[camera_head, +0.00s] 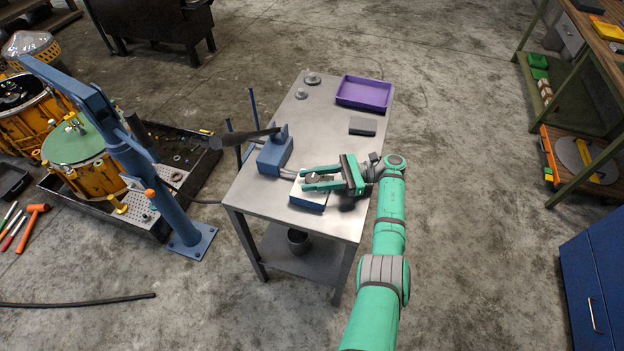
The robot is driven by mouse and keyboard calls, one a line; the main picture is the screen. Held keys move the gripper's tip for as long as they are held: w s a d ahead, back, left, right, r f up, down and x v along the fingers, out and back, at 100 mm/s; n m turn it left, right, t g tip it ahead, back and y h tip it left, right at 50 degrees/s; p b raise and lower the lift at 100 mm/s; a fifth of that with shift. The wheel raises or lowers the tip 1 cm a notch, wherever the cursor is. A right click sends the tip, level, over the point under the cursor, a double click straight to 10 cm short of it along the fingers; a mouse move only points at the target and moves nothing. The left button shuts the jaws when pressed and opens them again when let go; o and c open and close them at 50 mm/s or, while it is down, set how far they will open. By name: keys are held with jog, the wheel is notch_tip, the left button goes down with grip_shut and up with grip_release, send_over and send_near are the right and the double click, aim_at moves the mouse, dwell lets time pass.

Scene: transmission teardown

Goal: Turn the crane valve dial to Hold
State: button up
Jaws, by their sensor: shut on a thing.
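The crane valve box (309,204), blue with a pale top plate, sits near the front right of the steel table. My green gripper (307,180) reaches in from the right, low over its top. The gripper is shut on the small grey valve dial (319,178), which is mostly hidden between the fingers. The dial's pointer and any marks such as Hold are too small or covered to read.
A blue pump with a dark lever (274,157) stands left of the valve box on the steel table (332,225). A purple tray (364,93) and a small grey block (362,126) lie behind. The blue crane (147,180) stands left, beside a transmission part with a green top (74,143).

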jog(key=shift+f, duration=0.1)
dwell(0.3)
jog(key=o, duration=1)
jog(key=shift+a, duration=0.1)
jog(key=shift+o, duration=0.2)
jog(key=shift+d, duration=0.2)
